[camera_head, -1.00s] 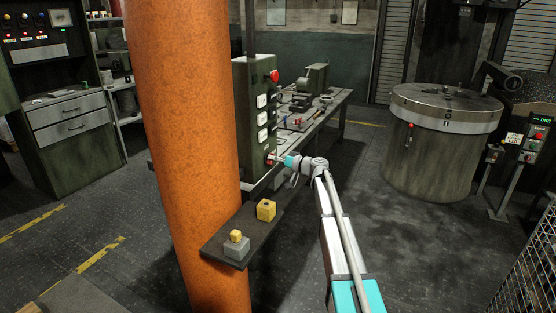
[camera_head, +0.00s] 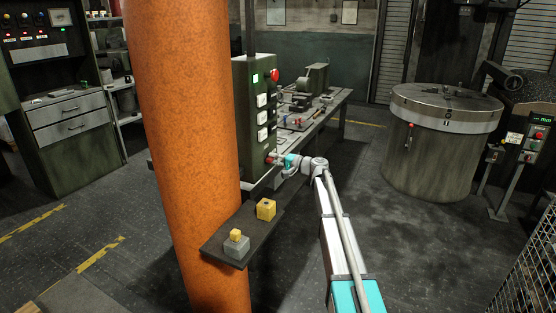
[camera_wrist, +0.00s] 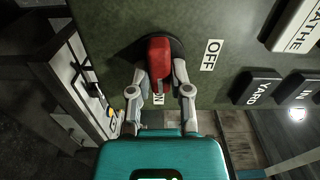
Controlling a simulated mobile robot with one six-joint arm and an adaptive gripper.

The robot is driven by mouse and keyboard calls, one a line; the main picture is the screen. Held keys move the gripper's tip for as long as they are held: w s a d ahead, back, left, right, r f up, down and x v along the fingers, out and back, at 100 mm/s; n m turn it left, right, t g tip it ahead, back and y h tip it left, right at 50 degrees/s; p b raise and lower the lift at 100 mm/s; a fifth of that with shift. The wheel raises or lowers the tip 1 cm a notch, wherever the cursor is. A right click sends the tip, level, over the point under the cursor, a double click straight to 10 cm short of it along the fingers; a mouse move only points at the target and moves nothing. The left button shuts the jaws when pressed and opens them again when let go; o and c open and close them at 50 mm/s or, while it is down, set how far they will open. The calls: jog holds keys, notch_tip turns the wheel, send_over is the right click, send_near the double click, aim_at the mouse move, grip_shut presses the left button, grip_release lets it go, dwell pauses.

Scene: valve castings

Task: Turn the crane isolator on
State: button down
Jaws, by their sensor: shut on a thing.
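The crane isolator is a red handle (camera_wrist: 159,62) on a dark round base, on the face of a green control box (camera_head: 243,120). In the wrist view an OFF label (camera_wrist: 211,55) is to the right of the handle, and an ON label (camera_wrist: 159,98) is at its lower end, partly covered. The handle lies in line with the ON label. My gripper (camera_wrist: 166,78) has one finger on each side of the handle and is shut on it. In the head view my gripper (camera_head: 275,160) is at the box's lower right; the handle is mostly hidden there.
An orange column (camera_head: 185,150) stands left of the box. A dark shelf (camera_head: 222,245) below holds a yellow block (camera_head: 266,209) and a grey-and-yellow one (camera_head: 236,245).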

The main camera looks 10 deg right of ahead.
jog(key=shift+a+m, duration=0.2)
jog(key=shift+m, duration=0.2)
jog(key=c, duration=0.7)
grip_release()
jog(key=shift+o, duration=0.7)
jog(key=shift+d, duration=0.1)
jog(key=shift+d, duration=0.1)
jog(key=v, duration=1.1)
jog(key=shift+s+d, duration=0.25)
jog(key=shift+d, duration=0.05)
